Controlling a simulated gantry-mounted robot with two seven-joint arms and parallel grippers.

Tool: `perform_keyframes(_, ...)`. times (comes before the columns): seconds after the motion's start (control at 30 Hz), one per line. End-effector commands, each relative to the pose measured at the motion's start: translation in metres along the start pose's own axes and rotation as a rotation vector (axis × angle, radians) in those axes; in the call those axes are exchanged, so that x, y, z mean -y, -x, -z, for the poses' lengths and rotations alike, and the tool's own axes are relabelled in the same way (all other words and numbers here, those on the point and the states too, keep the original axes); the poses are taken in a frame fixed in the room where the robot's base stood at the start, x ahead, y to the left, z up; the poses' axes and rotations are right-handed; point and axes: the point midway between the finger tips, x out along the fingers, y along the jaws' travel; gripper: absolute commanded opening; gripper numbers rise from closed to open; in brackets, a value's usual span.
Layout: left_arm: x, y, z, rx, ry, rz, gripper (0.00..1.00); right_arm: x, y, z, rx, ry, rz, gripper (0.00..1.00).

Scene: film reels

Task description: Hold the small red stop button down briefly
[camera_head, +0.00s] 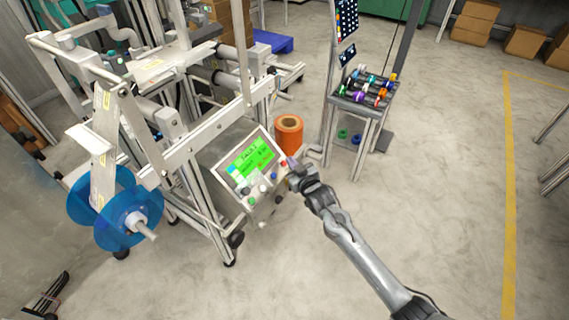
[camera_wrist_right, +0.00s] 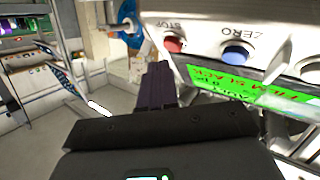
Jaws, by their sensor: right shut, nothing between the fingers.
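The small red stop button (camera_wrist_right: 173,45) sits on the white control panel (camera_wrist_right: 205,16), under the upside-down word STOP in the right wrist view. In the head view the red button (camera_head: 284,163) is near the panel's right edge. My right gripper (camera_wrist_right: 158,66) has its dark purple fingers shut together with nothing between them. The fingertips are close to the red button, a little below and left of it in the wrist view; I see no clear contact. In the head view my right gripper (camera_head: 291,162) is beside the panel's right edge. My left gripper is not in view.
A blue ZERO button (camera_wrist_right: 236,54) is right of the red one in the wrist view. The green screen (camera_head: 252,159) fills the panel's upper part. An orange roll (camera_head: 289,143) stands behind the panel. A small rack (camera_head: 366,97) of coloured reels stands behind right.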

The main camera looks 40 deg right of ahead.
Motion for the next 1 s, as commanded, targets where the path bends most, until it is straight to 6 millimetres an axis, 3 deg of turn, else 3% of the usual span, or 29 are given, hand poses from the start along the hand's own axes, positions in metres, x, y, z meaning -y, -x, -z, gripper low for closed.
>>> perform_keyframes(1.0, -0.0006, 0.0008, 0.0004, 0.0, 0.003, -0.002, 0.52, 0.0046, -0.006, -0.004, 0.0, 0.0, 0.0, 0.0)
